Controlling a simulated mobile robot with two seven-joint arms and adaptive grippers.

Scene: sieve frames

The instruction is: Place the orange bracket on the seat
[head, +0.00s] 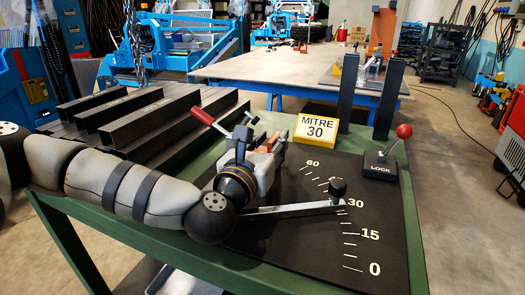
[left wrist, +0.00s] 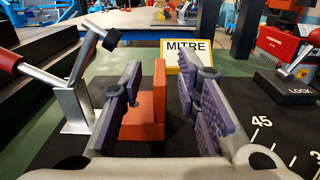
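The orange bracket (left wrist: 158,98) stands on the black mat in the left wrist view, with an upright plate and a lower block to its left. It shows only in part in the head view (head: 271,143), behind my left gripper. My left gripper (left wrist: 160,84) is open, its purple-padded fingers on both sides of the bracket. A gap shows between the right finger and the bracket; I cannot tell whether the left finger touches it. A clamp (left wrist: 75,98) with a red handle stands just left. I cannot make out the seat clearly. My right gripper is not in view.
A silver mitre arm (head: 290,208) with a black knob lies across the black mat (head: 300,250) near the 30 mark. A yellow MITRE 30 sign (head: 316,130), two dark posts and a red-knobbed LOCK lever (head: 381,165) stand behind. Dark steel bars (head: 150,125) lie left.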

